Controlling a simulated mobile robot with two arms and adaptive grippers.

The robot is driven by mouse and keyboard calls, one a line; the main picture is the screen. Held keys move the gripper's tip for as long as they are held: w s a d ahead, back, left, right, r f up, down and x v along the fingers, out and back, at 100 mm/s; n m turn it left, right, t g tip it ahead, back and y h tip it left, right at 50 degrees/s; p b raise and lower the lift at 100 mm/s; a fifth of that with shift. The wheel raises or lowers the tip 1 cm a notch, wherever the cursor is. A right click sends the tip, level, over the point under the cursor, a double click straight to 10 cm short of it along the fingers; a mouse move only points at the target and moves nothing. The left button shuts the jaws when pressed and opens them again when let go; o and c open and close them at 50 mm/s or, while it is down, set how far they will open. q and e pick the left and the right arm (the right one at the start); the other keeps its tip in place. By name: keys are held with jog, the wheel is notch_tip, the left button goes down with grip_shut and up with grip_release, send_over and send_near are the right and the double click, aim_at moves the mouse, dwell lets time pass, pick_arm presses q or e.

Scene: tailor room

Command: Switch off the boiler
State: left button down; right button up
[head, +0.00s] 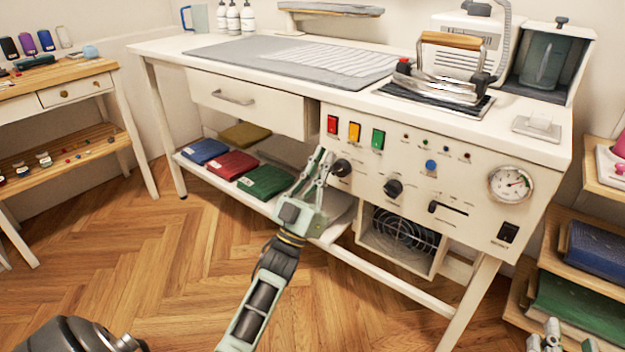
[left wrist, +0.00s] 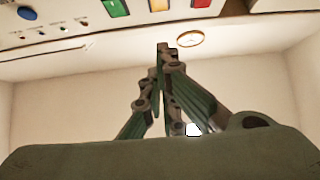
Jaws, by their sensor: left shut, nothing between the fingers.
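The white control panel (head: 452,180) on the front of the ironing table carries a red switch (head: 332,124), a yellow switch (head: 354,131) and a green switch (head: 378,139). Black knobs, a slider, a round gauge (head: 510,184) and a black rocker switch (head: 508,232) are also on it. The rocker's label is too small to read. My left gripper (head: 323,157) is shut and empty, just below the red switch and left of the upper knob (head: 341,168). In the left wrist view its closed fingers (left wrist: 165,52) point toward the red switch (left wrist: 201,3) and yellow switch (left wrist: 158,5). My right gripper (head: 562,338) barely shows.
An iron (head: 440,88) rests on a dark pad on the tabletop, before a white unit with a water tank (head: 542,62). A drawer (head: 245,104) and a shelf of folded cloths (head: 232,165) lie left of the panel. Shelves stand at right. The floor in front is clear.

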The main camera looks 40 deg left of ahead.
pick_arm(q)
jog(key=s+f, duration=0.1)
jog(key=s, duration=0.1)
jog(key=s+f, duration=0.1)
jog(key=s, duration=0.1)
jog(key=shift+a+f, duration=0.1)
jog(key=shift+f, duration=0.2)
pick_arm(e)
jog(key=shift+s+d+f+g+h, duration=0.15)
jog(key=shift+f+g, duration=0.15)
jog(key=shift+f, duration=0.3)
jog(key=shift+w+d+f+g+h, duration=0.15)
jog(key=shift+f+g, duration=0.15)
jog(key=shift+f, duration=0.25)
jog(key=shift+s+a, duration=0.1)
